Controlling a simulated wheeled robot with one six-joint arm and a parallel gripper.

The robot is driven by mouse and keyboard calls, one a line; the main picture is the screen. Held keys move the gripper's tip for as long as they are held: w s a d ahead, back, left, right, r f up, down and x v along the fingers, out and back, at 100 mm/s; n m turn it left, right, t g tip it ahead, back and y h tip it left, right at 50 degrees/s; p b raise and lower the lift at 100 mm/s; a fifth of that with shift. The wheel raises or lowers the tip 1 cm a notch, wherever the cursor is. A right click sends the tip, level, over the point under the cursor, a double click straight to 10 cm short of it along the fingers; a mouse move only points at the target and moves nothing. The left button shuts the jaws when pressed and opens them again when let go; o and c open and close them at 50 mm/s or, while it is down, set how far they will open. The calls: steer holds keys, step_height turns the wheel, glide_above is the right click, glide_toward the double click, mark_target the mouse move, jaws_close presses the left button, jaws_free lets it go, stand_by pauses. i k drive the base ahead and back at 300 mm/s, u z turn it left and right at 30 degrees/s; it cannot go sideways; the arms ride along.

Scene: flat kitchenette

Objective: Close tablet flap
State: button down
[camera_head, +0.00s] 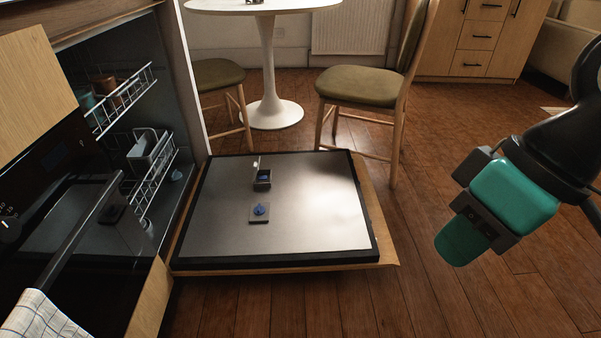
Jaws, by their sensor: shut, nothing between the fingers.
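The dishwasher door (310,215) lies folded down flat, its steel inner face up. My gripper (458,246) hangs in the air to the right of the door, well apart from the flap. It is shut and empty, pointing down and left.
A square plate with a blue knob (260,210) sits nearer on the door. Racks (125,100) stand inside the dishwasher at left. A chair (365,87) and a white round table (268,70) stand behind the door. The floor to the right is clear.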

mark_target(257, 164)
steer(key=z, duration=0.25)
steer(key=k, duration=0.4)
steer(key=u, duration=1.1)
steer(key=i, duration=1.6)
steer(key=z, duration=0.35)
